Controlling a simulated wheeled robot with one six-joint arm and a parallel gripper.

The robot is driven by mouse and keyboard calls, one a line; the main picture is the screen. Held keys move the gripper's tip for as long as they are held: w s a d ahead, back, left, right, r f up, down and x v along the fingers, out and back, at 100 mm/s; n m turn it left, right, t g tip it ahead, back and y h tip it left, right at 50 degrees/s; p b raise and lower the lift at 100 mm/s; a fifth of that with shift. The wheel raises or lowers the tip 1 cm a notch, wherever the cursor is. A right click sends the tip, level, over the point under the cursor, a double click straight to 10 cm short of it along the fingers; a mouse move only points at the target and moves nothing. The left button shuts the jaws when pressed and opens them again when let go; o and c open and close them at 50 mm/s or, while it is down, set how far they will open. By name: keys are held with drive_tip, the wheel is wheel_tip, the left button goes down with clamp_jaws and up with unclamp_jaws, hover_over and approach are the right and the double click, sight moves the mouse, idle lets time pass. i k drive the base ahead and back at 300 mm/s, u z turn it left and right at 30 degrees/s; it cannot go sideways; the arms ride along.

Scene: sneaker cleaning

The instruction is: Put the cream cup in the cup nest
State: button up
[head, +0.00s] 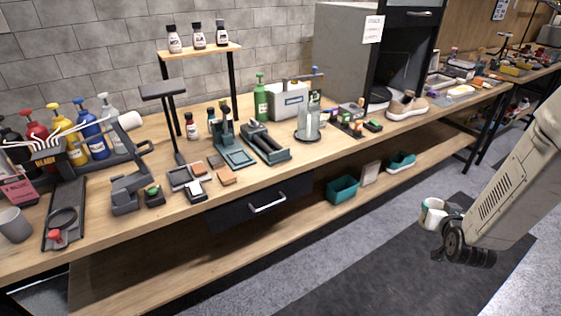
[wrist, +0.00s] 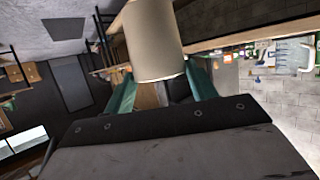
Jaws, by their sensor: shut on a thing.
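The cream cup (head: 431,213) is held in my gripper (head: 443,215), out over the grey floor to the right of the bench. In the wrist view, the cup (wrist: 153,40) sits between the two teal fingers of my gripper (wrist: 161,82), which are shut on it. Its inside is hidden in the wrist view. I cannot tell for sure which thing is the cup nest; a dark board with a ring (head: 62,219) lies at the bench's left end, and a round dark base (head: 307,138) under a clear cylinder stands mid-bench.
The wooden bench (head: 100,235) is crowded with bottles, brushes and small blocks. A grey cup (head: 14,225) stands at its left end. A tan sneaker (head: 407,105) is at the right. A lower shelf holds a teal bin (head: 342,189). The floor in front is clear.

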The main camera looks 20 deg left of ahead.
sight(62, 219)
drive_tip(key=z, duration=1.65)
drive_tip(key=k, duration=1.4)
drive_tip(key=u, duration=2)
